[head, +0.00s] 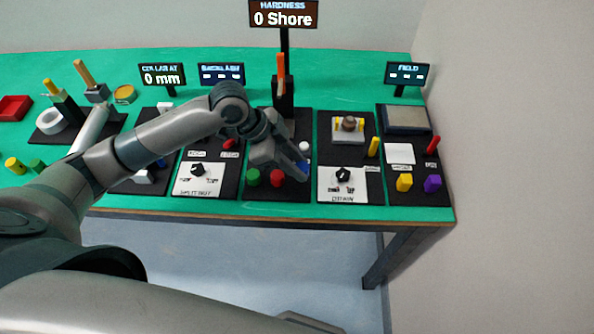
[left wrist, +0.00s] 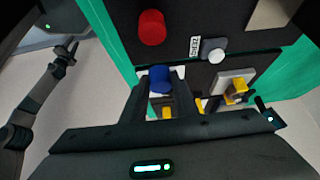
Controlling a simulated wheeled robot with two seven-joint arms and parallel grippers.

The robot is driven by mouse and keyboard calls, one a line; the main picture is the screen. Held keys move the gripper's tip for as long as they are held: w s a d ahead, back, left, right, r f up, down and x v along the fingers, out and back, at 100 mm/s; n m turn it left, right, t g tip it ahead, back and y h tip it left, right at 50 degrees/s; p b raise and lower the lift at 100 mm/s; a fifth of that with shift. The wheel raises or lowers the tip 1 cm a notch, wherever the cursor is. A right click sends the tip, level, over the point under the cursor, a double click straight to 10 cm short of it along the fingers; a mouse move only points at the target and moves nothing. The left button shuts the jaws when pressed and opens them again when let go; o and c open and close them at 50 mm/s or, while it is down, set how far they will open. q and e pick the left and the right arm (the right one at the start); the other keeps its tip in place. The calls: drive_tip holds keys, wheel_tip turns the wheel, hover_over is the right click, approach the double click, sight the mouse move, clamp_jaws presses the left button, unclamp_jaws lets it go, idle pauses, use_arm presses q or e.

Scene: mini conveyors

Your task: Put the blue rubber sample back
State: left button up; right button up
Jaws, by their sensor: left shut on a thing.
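My left gripper (head: 300,170) is over the front right part of the black hardness station (head: 292,193). It is shut on the blue rubber sample (head: 303,173). In the left wrist view the blue sample (left wrist: 160,78) sits between the two fingertips. A red sample (head: 277,178) and a green sample (head: 252,177) stand at the station's front, left of the gripper. I cannot tell whether the blue sample touches the station. In the left wrist view part of my right arm, with its gripper (left wrist: 70,48), shows at the left; its jaws are too small to read.
The hardness display (head: 283,14) reads 0 Shore above a black post with an orange lever (head: 281,65). A white button (head: 304,146) is behind the gripper. The detain station (head: 343,185) is close on the right. The table's front edge (head: 300,213) is just in front.

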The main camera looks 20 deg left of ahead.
drive_tip(key=shift+a, duration=0.3)
use_arm(q)
drive_tip(key=shift+f+p, duration=0.65)
drive_tip(key=shift+f, duration=1.3)
use_arm(e)
drive_tip(key=shift+d+r, duration=0.15)
drive_tip(key=shift+r, duration=0.5)
use_arm(q)
drive_tip(key=shift+f, duration=0.2)
use_arm(e)
drive_tip(key=shift+d, duration=0.15)
use_arm(q)
drive_tip(key=o, duration=1.1)
drive_tip(key=shift+o, duration=0.2)
drive_tip(key=shift+r, duration=0.2)
